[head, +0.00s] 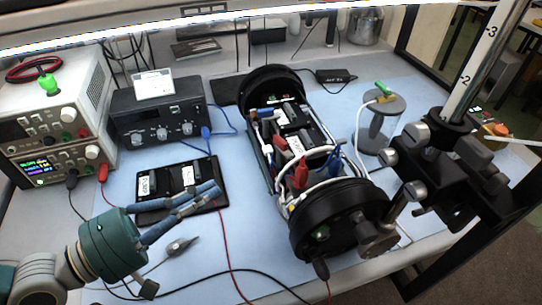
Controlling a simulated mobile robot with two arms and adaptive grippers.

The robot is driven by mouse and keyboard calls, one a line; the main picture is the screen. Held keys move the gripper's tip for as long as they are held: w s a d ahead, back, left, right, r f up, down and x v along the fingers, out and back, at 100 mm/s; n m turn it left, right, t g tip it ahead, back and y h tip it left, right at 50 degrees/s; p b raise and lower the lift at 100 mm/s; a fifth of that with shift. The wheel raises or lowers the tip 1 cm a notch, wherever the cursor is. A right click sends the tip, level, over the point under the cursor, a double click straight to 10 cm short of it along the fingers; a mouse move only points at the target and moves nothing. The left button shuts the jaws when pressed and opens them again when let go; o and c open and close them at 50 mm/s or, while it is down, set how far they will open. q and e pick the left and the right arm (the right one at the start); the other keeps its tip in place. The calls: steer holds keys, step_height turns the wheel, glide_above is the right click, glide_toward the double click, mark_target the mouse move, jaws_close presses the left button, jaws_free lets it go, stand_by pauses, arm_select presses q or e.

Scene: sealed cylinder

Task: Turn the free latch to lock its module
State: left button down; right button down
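The open cylinder (264,170) lies across the middle of the bench, with black end caps at both ends. Dark modules (297,118) sit inside it among white cables. Red parts (301,176) and a blue part (334,160) show in its middle; I cannot tell which is the free latch or how it is turned. My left gripper (217,193) reaches in from the left over the black tray, left of the cylinder and apart from it. Its two blue-grey fingers come close at the tips, with nothing visible between them. My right gripper is out of view.
A black tray (152,211) with small labelled modules lies under my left gripper. Instruments (160,117) stand behind it. Leads cross the front mat.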

arm_select(q)
steer(key=p, duration=0.5)
glide_toward(283, 150)
steer(key=p+x, duration=0.3)
steer(key=x, duration=0.3)
steer(key=shift+d+r, duration=0.1)
steer(key=shift+d, duration=0.05)
steer(key=shift+w+d, duration=0.15)
steer(key=shift+d, duration=0.1)
